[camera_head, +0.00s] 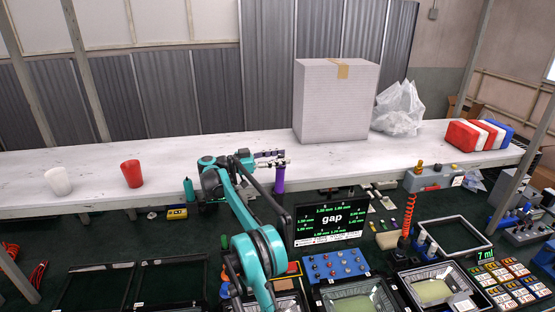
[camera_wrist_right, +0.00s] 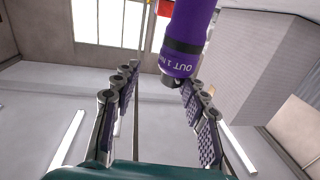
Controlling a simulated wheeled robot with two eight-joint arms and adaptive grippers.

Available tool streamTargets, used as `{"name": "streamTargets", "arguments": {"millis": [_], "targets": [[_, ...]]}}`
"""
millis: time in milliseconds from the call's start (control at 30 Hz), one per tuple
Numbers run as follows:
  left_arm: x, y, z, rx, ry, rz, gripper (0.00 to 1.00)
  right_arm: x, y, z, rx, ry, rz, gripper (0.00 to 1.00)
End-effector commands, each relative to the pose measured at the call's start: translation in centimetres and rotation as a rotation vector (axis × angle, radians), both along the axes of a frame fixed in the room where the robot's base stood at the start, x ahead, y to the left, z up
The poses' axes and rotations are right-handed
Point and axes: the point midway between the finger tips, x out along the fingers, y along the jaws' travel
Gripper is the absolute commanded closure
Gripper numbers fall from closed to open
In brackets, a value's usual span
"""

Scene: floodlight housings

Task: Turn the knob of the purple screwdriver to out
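The purple screwdriver (camera_head: 280,180) stands upright in the head view, just in front of the white table's edge. My right gripper (camera_head: 271,158) is at its upper end, and its fingers hide part of it. In the right wrist view, the purple screwdriver (camera_wrist_right: 190,22) comes in from the top. Its end carries a purple knob (camera_wrist_right: 180,64) with upside-down lettering that reads "OUT" and part of more text, below a dark ring. My right gripper (camera_wrist_right: 158,80) is open there, its two fingers apart, with the knob nearer the right finger. Contact is unclear. My left gripper is not in view.
A teal bottle-like object (camera_head: 189,188) stands left of my right arm. A red cup (camera_head: 131,173), a white cup (camera_head: 58,181) and a large white box (camera_head: 335,100) stand on the white table (camera_head: 90,160). A display (camera_head: 331,219) reading "gap" and several trays lie nearer.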

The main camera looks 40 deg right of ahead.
Motion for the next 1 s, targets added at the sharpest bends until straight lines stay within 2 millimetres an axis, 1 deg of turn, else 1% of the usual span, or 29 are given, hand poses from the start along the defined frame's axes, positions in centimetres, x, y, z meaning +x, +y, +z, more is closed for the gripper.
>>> {"name": "streamTargets", "arguments": {"millis": [167, 267, 333, 467, 700, 800, 900, 1000], "targets": [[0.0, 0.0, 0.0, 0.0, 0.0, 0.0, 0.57, 0.1, 0.1, 0.0, -0.001, 0.0, 0.004, 0.57], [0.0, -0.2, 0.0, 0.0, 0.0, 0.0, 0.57, 0.3, 0.6, 0.1, -0.003, 0.0, 0.006, 0.57], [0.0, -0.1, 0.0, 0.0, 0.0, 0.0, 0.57, 0.5, 1.3, 0.2, -0.003, 0.0, 0.006, 0.57], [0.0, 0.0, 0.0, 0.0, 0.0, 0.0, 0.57, 1.1, 3.6, 0.2, -0.004, 0.001, 0.009, 0.57], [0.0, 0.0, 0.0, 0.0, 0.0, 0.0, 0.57, 2.4, 8.8, 0.1, -0.003, 0.001, 0.007, 0.57], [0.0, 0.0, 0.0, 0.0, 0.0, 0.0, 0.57, 2.9, 10.4, 0.0, -0.003, 0.001, 0.007, 0.57], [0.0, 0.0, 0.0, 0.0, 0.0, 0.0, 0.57, 3.1, 11.5, 0.0, -0.002, 0.001, 0.006, 0.57], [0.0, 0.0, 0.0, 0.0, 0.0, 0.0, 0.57, 3.3, 12.1, 0.0, -0.002, 0.001, 0.005, 0.57]]}}
